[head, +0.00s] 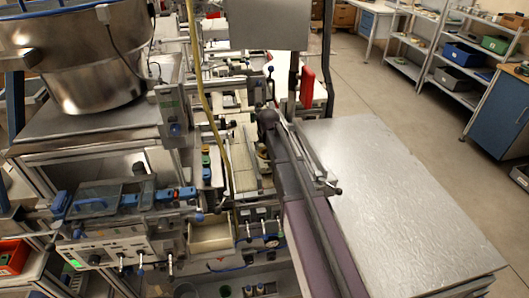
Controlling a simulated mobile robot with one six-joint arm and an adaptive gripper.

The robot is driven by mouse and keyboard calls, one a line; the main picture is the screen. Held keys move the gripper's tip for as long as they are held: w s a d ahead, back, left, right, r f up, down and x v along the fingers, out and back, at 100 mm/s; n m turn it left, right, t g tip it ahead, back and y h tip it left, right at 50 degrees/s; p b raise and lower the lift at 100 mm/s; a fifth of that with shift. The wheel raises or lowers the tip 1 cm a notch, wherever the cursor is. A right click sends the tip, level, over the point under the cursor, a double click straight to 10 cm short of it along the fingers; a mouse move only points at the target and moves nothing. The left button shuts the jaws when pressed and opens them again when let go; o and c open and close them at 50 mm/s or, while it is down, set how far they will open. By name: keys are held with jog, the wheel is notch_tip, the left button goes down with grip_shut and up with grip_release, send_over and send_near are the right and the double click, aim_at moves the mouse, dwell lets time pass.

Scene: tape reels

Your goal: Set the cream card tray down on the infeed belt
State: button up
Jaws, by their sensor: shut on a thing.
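A long narrow belt (305,250), purple at its near end, runs from the bottom middle of the head view up into the machine; I take it for the infeed belt. A grey rail lies along its right side. No tray shows on the visible part of the belt. A cream open box (211,237) sits low in the machine's front, left of the belt; I cannot tell whether it is the cream card tray. I cannot make out my gripper in this view, so its hold is not shown.
A wide metal-topped table (395,200) right of the belt is bare. A large steel bowl (88,60) stands at the upper left. A yellow hose (205,95) hangs over the machine. Shelves (455,70) with bins stand at the back right, with open floor (365,85) before them.

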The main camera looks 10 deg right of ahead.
jog(key=shift+f+b, duration=0.3)
jog(key=shift+f, duration=0.35)
jog(key=shift+f, duration=0.1)
jog(key=o, duration=1.2)
jog(key=shift+r, duration=0.2)
jog(key=p+v, duration=1.1)
jog(key=v, duration=0.1)
dwell(0.3)
jog(key=s+g, duration=0.1)
jog(key=s, duration=0.7)
jog(key=s+f+g, duration=0.1)
jog(key=s+g, duration=0.1)
jog(key=s, duration=0.6)
jog(key=s+g, duration=0.1)
jog(key=s, duration=0.7)
jog(key=shift+s+f, duration=0.25)
jog(key=shift+s, duration=0.1)
